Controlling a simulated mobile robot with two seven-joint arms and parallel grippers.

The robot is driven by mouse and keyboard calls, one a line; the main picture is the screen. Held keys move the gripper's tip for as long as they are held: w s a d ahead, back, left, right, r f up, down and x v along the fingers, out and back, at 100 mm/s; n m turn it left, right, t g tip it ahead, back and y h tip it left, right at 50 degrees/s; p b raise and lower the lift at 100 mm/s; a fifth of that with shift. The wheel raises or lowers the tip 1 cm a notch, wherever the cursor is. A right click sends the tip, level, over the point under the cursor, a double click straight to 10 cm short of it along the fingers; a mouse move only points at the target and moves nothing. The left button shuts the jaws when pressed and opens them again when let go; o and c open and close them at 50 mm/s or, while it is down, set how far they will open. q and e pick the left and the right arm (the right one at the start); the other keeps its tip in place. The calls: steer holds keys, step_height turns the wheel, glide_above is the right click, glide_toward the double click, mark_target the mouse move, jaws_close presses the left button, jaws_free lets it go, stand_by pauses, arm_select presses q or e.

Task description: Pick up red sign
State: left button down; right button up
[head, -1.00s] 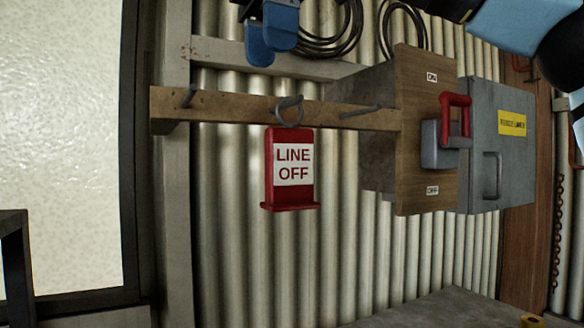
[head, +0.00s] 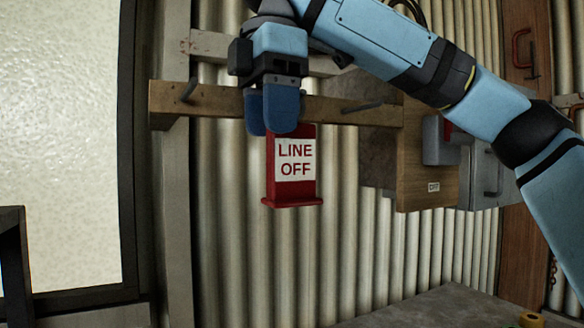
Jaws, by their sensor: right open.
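The red sign (head: 292,190) hangs below the wooden rail, with a white label reading LINE OFF. Its lower part shows, with a small ledge along the bottom. My right gripper (head: 272,130) comes down from above, with its blue fingers pointing down in front of the rail at the sign's top. The fingers hide the sign's hanging loop and its upper left corner. The right gripper is open; whether the fingers touch the sign cannot be told. My left gripper is not in view.
The wooden rail (head: 222,103) has a peg (head: 188,90) on the left and another peg (head: 362,106) on the right. A wooden switch board (head: 418,196) and grey box stand right of it, partly behind my arm. A grey surface (head: 430,308) lies below.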

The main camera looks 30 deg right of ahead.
steer(key=shift+s, duration=0.15)
steer(key=shift+a, duration=0.1)
steer(key=shift+c, duration=0.9)
jaws_close()
steer(key=shift+r, duration=0.1)
